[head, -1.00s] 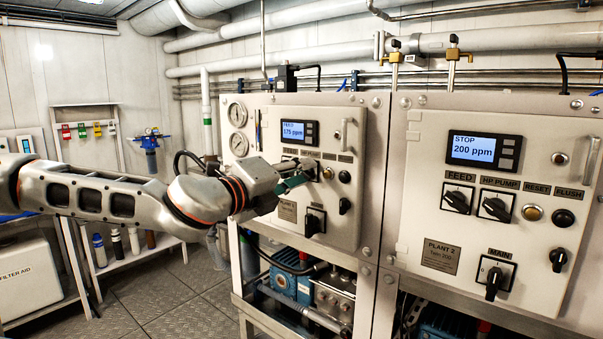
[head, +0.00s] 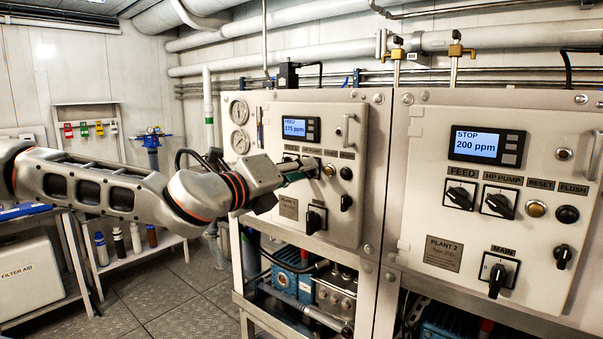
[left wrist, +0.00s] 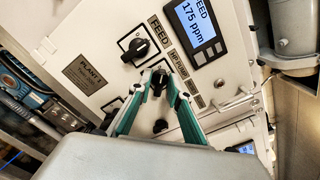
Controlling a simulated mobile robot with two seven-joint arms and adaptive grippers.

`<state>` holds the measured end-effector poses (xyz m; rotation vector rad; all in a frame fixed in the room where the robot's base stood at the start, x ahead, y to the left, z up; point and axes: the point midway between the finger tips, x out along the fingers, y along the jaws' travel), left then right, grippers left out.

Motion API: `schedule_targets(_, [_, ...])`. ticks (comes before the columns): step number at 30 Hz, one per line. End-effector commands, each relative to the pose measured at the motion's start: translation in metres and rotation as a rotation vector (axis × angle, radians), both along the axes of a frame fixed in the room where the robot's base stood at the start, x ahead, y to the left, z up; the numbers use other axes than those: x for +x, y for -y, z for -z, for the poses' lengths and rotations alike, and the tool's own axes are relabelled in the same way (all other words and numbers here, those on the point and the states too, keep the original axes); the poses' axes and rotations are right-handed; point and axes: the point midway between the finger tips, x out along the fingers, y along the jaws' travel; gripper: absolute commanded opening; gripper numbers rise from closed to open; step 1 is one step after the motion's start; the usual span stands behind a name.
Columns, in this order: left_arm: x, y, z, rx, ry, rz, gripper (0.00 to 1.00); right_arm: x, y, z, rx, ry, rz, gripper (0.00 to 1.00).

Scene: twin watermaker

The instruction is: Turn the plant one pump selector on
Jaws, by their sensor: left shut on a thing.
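The plant one panel (head: 270,212) is at the middle of the head view. Its display (head: 299,130) reads FEED and 175 ppm. My left gripper (head: 309,170) is at this panel's upper row of controls and hides part of it. In the left wrist view the green fingers of my left gripper (left wrist: 159,76) are shut on the black pump selector (left wrist: 158,84), beside the HP PUMP label. The fingers partly cover its knob, so its setting is hard to tell. The black feed selector (left wrist: 138,47) is beside it, clear of the fingers. My right gripper is out of view.
Plant one's main selector (head: 314,221) is below my gripper. A handle (head: 346,130) stands out at the panel's upper right. The plant two panel (head: 420,200) is to the right, its display (head: 486,146) reading STOP and 200 ppm. Open floor (head: 170,300) lies at lower left.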

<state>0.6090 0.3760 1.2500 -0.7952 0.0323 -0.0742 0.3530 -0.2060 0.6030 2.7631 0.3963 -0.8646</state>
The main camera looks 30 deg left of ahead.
Motion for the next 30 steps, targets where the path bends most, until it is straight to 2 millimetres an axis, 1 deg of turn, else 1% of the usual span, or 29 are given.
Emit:
schedule_targets(9, [0.001, 0.000, 0.000, 0.303, 0.027, -0.003, 0.00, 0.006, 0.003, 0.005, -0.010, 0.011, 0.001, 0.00])
schedule_targets(18, [0.001, 0.000, 0.000, 0.563, 0.047, -0.002, 0.00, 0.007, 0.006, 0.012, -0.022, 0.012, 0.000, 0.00])
schedule_targets(24, [0.001, 0.000, -0.001, 0.691, 0.058, -0.003, 0.00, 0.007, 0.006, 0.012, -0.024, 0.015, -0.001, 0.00])
schedule_targets(30, [0.001, 0.000, -0.002, 0.769, 0.064, -0.003, 0.00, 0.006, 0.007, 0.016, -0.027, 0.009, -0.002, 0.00])
